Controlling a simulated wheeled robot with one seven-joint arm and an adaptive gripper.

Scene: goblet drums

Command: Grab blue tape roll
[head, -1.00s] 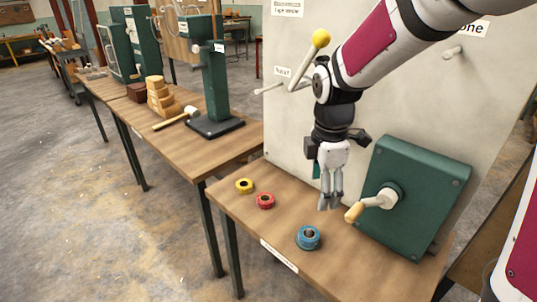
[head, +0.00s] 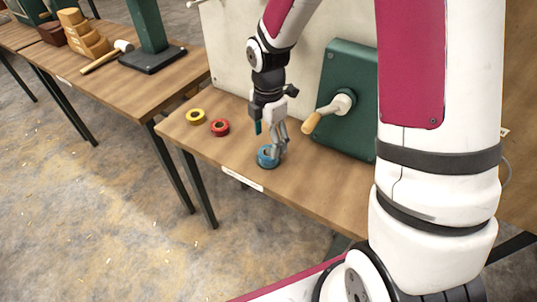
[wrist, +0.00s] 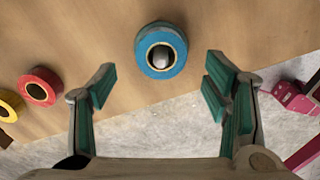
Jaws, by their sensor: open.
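The blue tape roll (head: 264,161) lies flat near the front edge of the near wooden table, partly hidden by my gripper in the head view. In the wrist view the blue tape roll (wrist: 146,62) is at the top middle, with a pale grey shape in its hole. My gripper (head: 277,151) points down over the table close to the roll. In the wrist view my gripper (wrist: 160,86) is open, its green-padded fingers wide apart with nothing between them. The roll appears beyond the fingertips, roughly centred between them; the height gap is hard to tell.
A red tape roll (head: 219,127) and a yellow tape roll (head: 196,116) lie to the left on the same table (head: 310,185). A green box (head: 346,85) with a wooden-handled crank (head: 318,117) stands to the right. A pale upright board (head: 226,45) is behind.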

